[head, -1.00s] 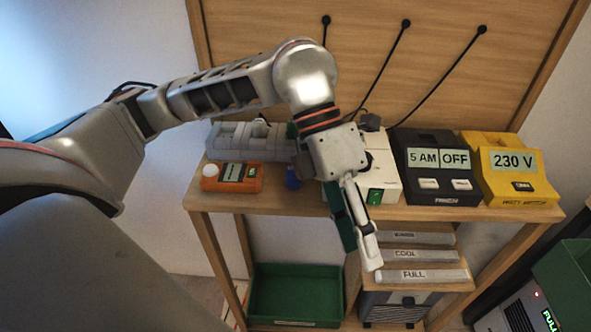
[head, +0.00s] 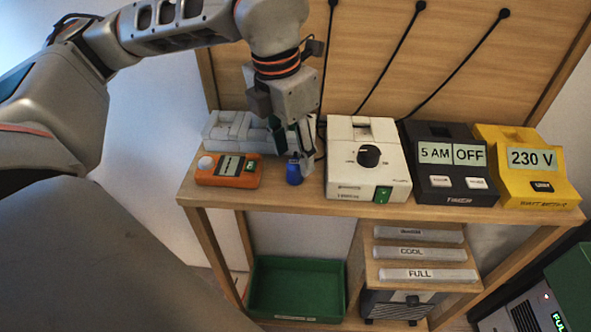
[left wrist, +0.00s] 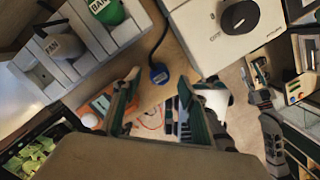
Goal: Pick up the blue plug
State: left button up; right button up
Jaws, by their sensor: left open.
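The blue plug (head: 293,173) stands on the wooden shelf, between the orange meter and the white dial box. In the left wrist view the blue plug (left wrist: 159,75) hangs on a dark cable, between and just beyond my fingertips. My left gripper (head: 295,153) points down right at the plug, partly in front of the grey block behind. In the left wrist view its two fingers (left wrist: 158,82) are spread on either side of the plug, with nothing held. I cannot tell whether a finger touches it. My right gripper is not in view.
The orange meter (head: 228,171) lies left of the plug. The white dial box (head: 367,180) stands close on the right, then a black timer (head: 449,185) and a yellow meter (head: 528,188). A grey slotted block (head: 232,142) stands behind. A green bin (head: 297,312) is below.

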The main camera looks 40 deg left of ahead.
aim_at(294, 162)
pick_arm(q)
jog(key=f, duration=0.4)
jog(key=shift+w+b, duration=0.2)
jog(key=shift+b, duration=0.1)
jog(key=shift+f, duration=0.1)
grip_shut()
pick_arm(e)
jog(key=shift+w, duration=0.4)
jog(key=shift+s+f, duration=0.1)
